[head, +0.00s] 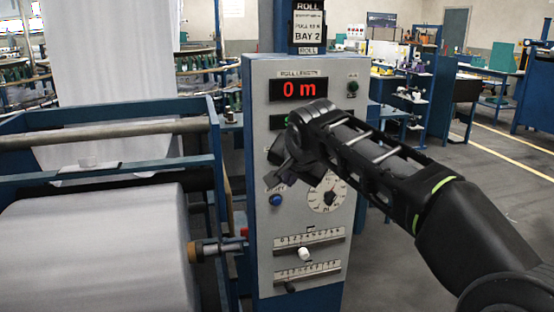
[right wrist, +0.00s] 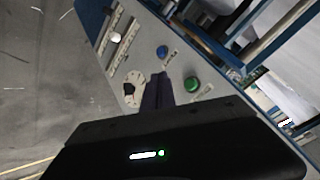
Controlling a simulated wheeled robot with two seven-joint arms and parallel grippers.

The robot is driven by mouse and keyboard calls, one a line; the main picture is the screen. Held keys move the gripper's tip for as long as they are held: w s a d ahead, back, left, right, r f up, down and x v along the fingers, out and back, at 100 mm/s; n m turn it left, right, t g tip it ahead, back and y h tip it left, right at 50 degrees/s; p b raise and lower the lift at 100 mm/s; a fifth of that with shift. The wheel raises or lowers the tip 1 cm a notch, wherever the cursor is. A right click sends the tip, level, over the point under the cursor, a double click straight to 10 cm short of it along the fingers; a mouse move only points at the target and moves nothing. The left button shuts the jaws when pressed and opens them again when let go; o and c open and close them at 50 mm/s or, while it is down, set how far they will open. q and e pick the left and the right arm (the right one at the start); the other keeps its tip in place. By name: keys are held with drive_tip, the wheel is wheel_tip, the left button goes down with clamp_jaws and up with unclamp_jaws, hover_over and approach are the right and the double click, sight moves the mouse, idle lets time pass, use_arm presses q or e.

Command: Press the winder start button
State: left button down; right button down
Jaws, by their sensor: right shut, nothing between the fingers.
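The winder's grey control panel (head: 262,255) stands upright in the middle of the head view. In the right wrist view it has a round green button (right wrist: 191,84) and a smaller blue button (right wrist: 162,51). The blue button also shows in the head view (head: 276,200), while the green one is hidden there behind my right gripper (head: 283,165). The right gripper is shut and empty in front of the panel. In the wrist view its fingertips (right wrist: 158,80) appear between the green button and the dial; contact cannot be told. The left gripper is out of view.
The panel's red display (head: 298,89) reads 0 m. A white dial (head: 328,195) and two slider scales (head: 310,240) sit lower on the panel. A large white fabric roll (head: 90,250) in a blue frame (head: 110,176) stands left. Open floor lies to the right.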

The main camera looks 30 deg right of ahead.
drive_tip(key=w+d+p, duration=0.2)
drive_tip(key=w+p, duration=0.1)
drive_tip(key=w, duration=0.3)
drive_tip(key=shift+w+d+p, duration=0.15)
drive_tip(key=shift+w+p, duration=0.15)
drive_tip(key=shift+p, duration=0.05)
drive_tip(key=shift+w, duration=0.1)
idle(1.7)
drive_tip(key=shift+w+d, duration=0.15)
drive_tip(key=shift+w, duration=0.1)
drive_tip(key=shift+w+d+p, duration=0.15)
drive_tip(key=shift+w+p, duration=0.3)
idle(0.7)
idle(0.4)
drive_tip(key=shift+s+a+b, duration=0.3)
drive_tip(key=shift+s+b, duration=0.5)
drive_tip(key=shift+s, duration=0.05)
